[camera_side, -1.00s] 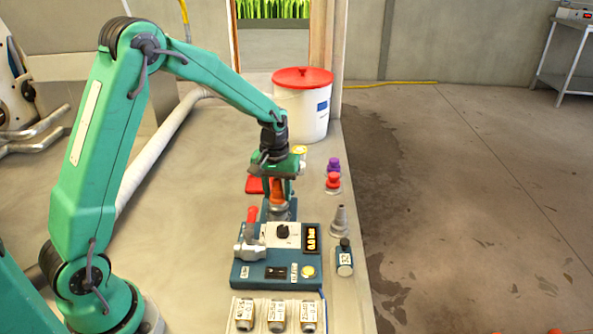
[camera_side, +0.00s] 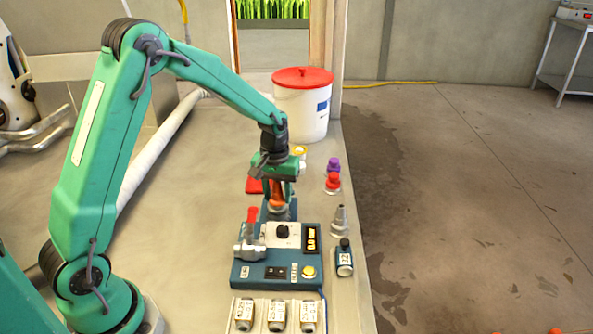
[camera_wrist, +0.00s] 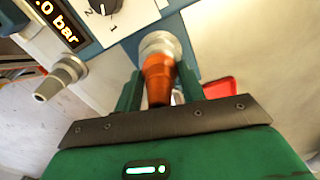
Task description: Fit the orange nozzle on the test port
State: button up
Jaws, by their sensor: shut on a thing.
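My gripper (camera_wrist: 158,92) is shut on the orange nozzle (camera_wrist: 157,80), with a green finger on each side. The nozzle also shows in the side view (camera_side: 277,194), partly hidden by my gripper. Its wide end meets the round grey metal test port (camera_wrist: 160,43) at the back of the blue test unit. The port shows just below the nozzle in the side view (camera_side: 280,212). They look lined up and touching; I cannot tell how deep the nozzle sits.
The blue test unit (camera_side: 240,279) has a dial, display and red-handled valve (camera_side: 252,225). Red and purple pieces (camera_side: 333,173) and a white bucket (camera_side: 303,112) stand behind.

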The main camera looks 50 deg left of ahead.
jog(key=shift+f, duration=0.25)
jog(key=o, duration=0.8)
jog(key=shift+s+r, duration=0.15)
jog(key=shift+r, duration=5.35)
jog(key=shift+r, duration=4.5)
